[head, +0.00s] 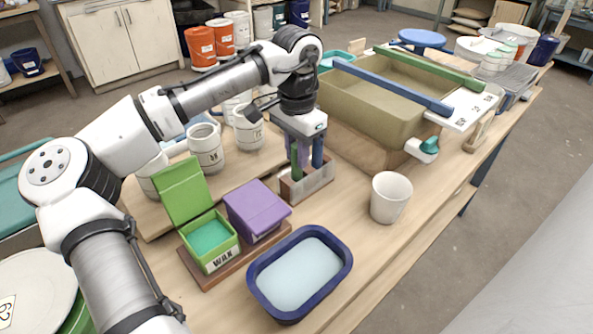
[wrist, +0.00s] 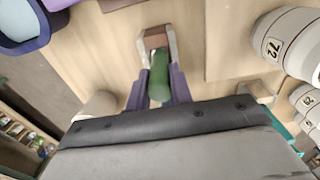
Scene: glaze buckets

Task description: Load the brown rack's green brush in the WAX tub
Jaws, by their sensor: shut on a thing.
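The WAX tub (head: 222,259) is a green box with its lid tipped open and teal contents inside, at the front left of the table in the head view. The brown rack (head: 298,193) stands behind and right of it, with a pale plate on its side. My gripper (head: 306,160) points down over this rack. In the wrist view, the green brush (wrist: 158,76) shows as a green handle between my two purple fingers (wrist: 158,92). The fingers are shut on it, and its lower end is at the rack (wrist: 157,38). The brush's bristles are hidden.
A shut purple tub (head: 258,210) stands between the WAX tub and the rack. A blue basin (head: 268,300) is in front, a white cup (head: 390,197) at right. Marked mugs (head: 206,148) stand behind; a large trough (head: 385,105) is at the back right.

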